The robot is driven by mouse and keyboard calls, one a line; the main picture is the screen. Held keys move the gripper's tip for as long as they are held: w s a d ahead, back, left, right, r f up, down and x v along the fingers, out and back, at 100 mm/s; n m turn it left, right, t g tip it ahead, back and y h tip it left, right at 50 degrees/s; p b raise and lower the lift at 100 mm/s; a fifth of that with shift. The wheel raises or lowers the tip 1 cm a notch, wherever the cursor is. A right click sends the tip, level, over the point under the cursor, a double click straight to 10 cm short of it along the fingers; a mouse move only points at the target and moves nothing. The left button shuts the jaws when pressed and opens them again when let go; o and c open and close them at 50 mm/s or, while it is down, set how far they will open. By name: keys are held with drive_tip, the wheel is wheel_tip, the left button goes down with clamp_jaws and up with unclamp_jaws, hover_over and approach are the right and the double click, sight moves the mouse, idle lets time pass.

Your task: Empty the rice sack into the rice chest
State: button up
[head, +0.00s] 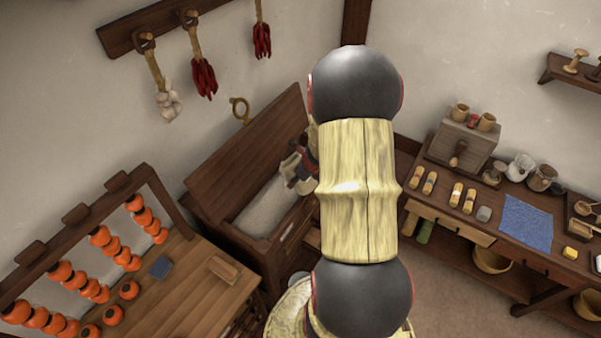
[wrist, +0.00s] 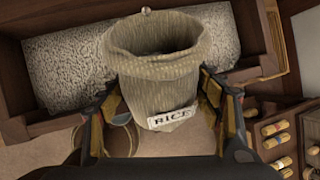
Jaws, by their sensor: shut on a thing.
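The rice sack (wrist: 160,90) is a beige woven bag with a wide open mouth and a label reading RICE. My gripper (wrist: 165,98) is shut on it, one finger at each side, in the wrist view. Its inside looks shadowed, and I cannot tell whether rice is in it. The rice chest (head: 277,250) is dark wood with its lid raised, and pale rice lies inside. In the wrist view the chest (wrist: 265,66) shows behind the sack, with rice on both sides of it. In the head view my arm hides much of the gripper and sack.
A wooden table (head: 190,285) with a rack of orange fruit stands left of the chest. A workbench (head: 480,215) with jars, a blue cloth and small rolls stands at the right. Garlic (head: 168,103) and red chillies (head: 204,78) hang above.

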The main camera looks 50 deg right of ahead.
drive_tip(key=shift+s+f+g+p, duration=0.1)
drive_tip(key=shift+g+p, duration=0.7)
drive_tip(key=shift+p, duration=3.25)
drive_tip(key=shift+s+f+g+p, duration=0.1)
drive_tip(key=shift+g+p, duration=0.7)
drive_tip(key=shift+p, duration=3.25)
drive_tip(key=shift+w+n+g+p, duration=0.15)
drive_tip(key=shift+n+g+p, duration=0.15)
drive_tip(key=shift+p, duration=0.75)
drive_tip(key=shift+f+p, duration=0.1)
drive_tip(key=shift+p, duration=0.45)
drive_tip(key=shift+f+g+p, duration=0.15)
drive_tip(key=shift+g+p, duration=0.25)
drive_tip(key=shift+p, duration=0.1)
drive_tip(key=shift+w+d+f+g, duration=0.15)
drive_tip(key=shift+g, duration=0.15)
drive_tip(key=shift+h, duration=0.3)
drive_tip(key=shift+a+f+g, duration=0.2)
drive_tip(key=shift+g, duration=0.2)
drive_tip(key=shift+d+f+b, duration=0.15)
drive_tip(key=shift+f+b, duration=0.05)
drive_tip(key=shift+b, duration=0.65)
drive_tip(key=shift+g, duration=0.4)
